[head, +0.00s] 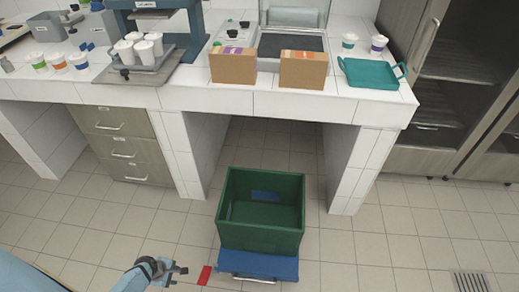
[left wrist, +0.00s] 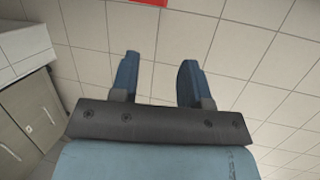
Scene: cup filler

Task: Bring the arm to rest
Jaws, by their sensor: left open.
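My left gripper (head: 182,276) is low at the bottom of the head view, over the tiled floor. In the left wrist view its two blue fingers (left wrist: 158,82) stand apart with nothing between them. Part of my left arm comes in from the bottom left of the head view. My right gripper does not show in either view.
A green crate (head: 231,238) stands on the floor by a blue step or cart (head: 258,264), right of my left gripper. A red patch (head: 205,275) lies between them. A white tiled counter (head: 300,103) holds two boxes, a teal tray (head: 370,76) and several cups. Floor left is clear.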

